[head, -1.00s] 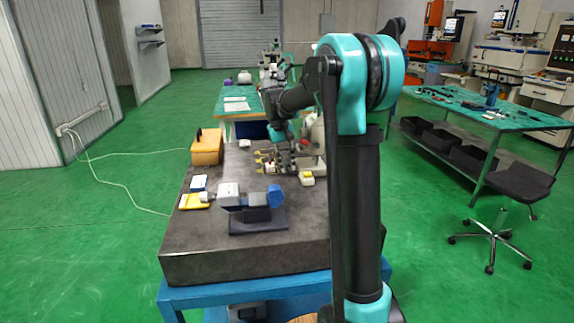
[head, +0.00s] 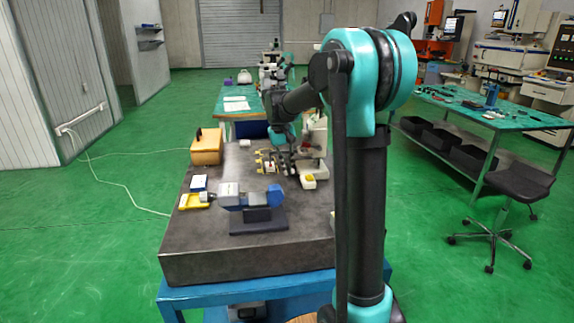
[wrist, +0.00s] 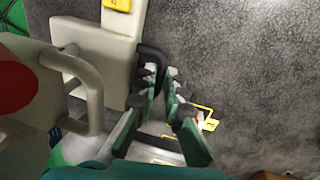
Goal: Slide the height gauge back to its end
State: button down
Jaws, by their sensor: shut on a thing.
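The height gauge (head: 314,140) is cream with a red round part and stands upright at the right rear of the dark granite plate (head: 190,250). In the head view my gripper (head: 283,162) is beside the gauge's left side, near the plate. The exact finger contact is partly hidden.
A blue-grey measuring instrument on a black stand (head: 258,220), a yellow tray (head: 190,202) and a wooden box (head: 206,148) are on the plate. The front right of the plate is hidden by my arm.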

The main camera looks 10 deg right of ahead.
jog(key=s, duration=0.6)
jog(key=c, duration=1.9)
grip_release()
jog(key=r, duration=0.4)
jog(key=a+r, duration=0.1)
jog(key=r, duration=0.3)
jog(key=a+r, duration=0.1)
jog(key=r, duration=0.2)
jog(key=shift+r, duration=0.4)
